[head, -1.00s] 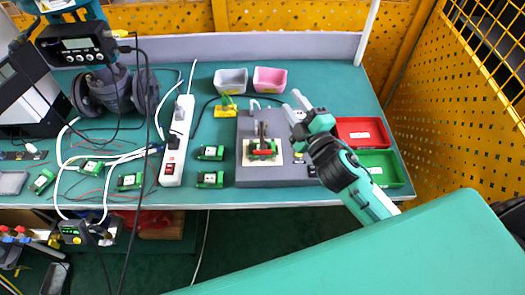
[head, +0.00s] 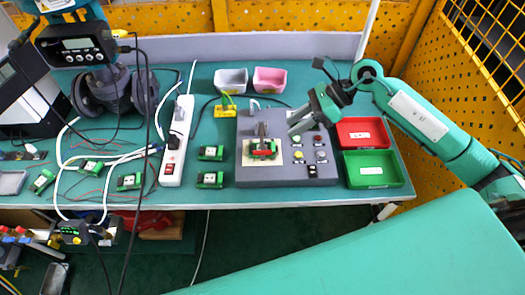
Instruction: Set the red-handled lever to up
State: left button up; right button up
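The red-handled lever (head: 263,154) is on a grey control box (head: 243,172) at the middle of the bench. Its red handle lies across the front of a green block on a white plate, with a grey upright piece behind it. My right gripper (head: 291,124) is above the right part of the box, to the right of the lever and apart from it. Its two pale fingers point left and are spread, with nothing between them. It hides part of the box's top. My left gripper is not in view.
Round buttons (head: 317,138) and small switches sit on the box's right side. Red (head: 361,121) and green (head: 389,182) trays stand to the right. Grey (head: 230,79) and pink (head: 270,79) bins stand behind. A white power strip (head: 172,165) and green modules lie left.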

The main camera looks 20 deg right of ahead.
aim_at(262, 153)
jog(key=shift+h, duration=0.4)
jog(key=p+x, duration=0.1)
jog(key=x, duration=0.3)
jog(key=p+x, duration=0.1)
jog(key=x, duration=0.3)
jog(key=p+x, duration=0.2)
jog(key=x, duration=0.2)
jog(key=shift+d+f, duration=0.25)
jog(key=shift+f, duration=0.15)
jog(key=shift+a+f, duration=0.35)
jog(key=shift+f, duration=0.05)
grip_shut()
